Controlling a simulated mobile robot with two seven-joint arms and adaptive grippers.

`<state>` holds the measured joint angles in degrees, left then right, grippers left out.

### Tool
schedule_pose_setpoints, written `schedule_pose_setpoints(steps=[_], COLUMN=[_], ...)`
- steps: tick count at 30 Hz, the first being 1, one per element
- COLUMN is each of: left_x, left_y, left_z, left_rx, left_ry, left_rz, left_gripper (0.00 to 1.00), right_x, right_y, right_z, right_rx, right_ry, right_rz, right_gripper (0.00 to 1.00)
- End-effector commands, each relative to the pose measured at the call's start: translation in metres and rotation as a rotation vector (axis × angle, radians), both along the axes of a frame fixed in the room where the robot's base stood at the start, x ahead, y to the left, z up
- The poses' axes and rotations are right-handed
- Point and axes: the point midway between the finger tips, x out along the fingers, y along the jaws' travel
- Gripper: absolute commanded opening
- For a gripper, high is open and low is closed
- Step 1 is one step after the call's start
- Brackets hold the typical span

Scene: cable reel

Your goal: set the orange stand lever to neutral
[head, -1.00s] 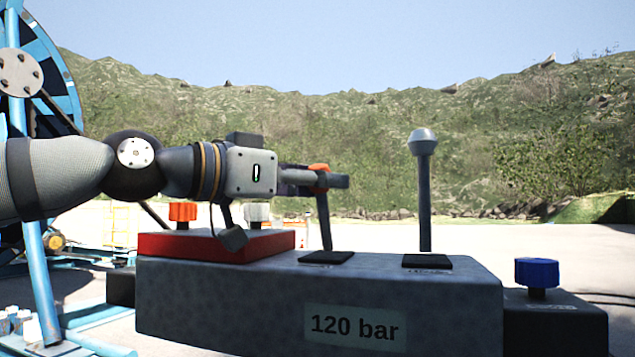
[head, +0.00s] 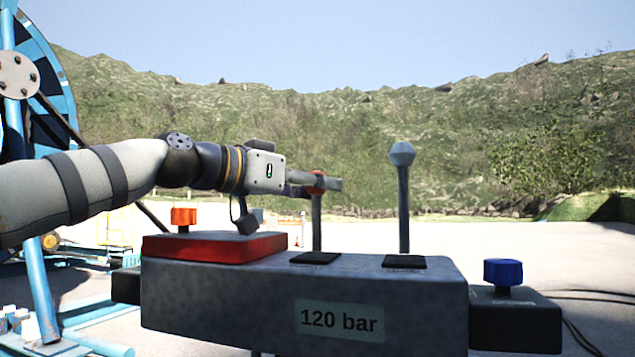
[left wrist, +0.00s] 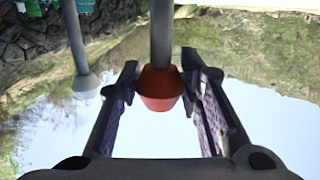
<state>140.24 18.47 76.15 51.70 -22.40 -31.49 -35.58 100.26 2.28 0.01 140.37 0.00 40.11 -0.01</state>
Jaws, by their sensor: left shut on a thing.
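The orange stand lever (head: 316,222) rises from the grey control box, a thin dark stem under an orange-red knob, and looks about upright in the head view. My left gripper (head: 328,183) comes in level from the left and is shut on the knob, partly hiding it. In the left wrist view the orange knob (left wrist: 161,90) sits between the two fingers of the left gripper (left wrist: 165,78), with its stem running up the picture. My right gripper is not in view.
A second lever with a grey knob (head: 402,155) stands upright to the right. The box (head: 220,300) carries a "120 bar" label, a red block (head: 215,248) and an orange knob (head: 183,216). A blue knob (head: 503,272) is at right, a blue reel (head: 45,95) at left.

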Motion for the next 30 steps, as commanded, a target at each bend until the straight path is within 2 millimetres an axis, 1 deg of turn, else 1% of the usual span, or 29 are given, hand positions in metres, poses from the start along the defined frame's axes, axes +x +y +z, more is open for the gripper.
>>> schedule_pose_setpoints(steps=[1,2,3,4,11,14,17,24,27,30], left_x=[0.001,0.001,0.001,0.001,0.0,-0.002,-0.012,-0.051,-0.062,-0.069], left_y=[0.001,0.001,0.001,0.001,0.001,0.004,0.019,0.071,0.086,0.094], left_z=[-0.001,-0.002,-0.002,-0.002,-0.001,0.0,0.002,0.008,0.009,0.009], left_rx=[-0.001,-0.001,-0.001,-0.001,0.0,-0.001,0.0,-0.002,-0.002,-0.001], left_ry=[0.004,0.004,0.004,0.004,0.003,0.001,0.0,0.002,0.002,0.003], left_rz=[0.002,0.002,0.002,0.001,0.0,0.001,0.002,0.003,0.002,0.001], left_gripper=[0.35,0.42,0.51,0.54,0.54,0.54,0.54,0.54,0.54,0.54], right_x=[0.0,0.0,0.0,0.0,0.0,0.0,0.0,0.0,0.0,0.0], right_y=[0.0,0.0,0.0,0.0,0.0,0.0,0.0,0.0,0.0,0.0], right_z=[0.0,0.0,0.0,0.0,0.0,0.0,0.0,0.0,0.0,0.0], right_rx=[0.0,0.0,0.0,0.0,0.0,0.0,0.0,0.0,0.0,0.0], right_ry=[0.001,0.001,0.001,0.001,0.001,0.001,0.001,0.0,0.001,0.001], right_rz=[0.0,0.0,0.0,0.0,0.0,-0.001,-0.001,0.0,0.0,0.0], right_gripper=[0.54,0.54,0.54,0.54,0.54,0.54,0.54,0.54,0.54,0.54])
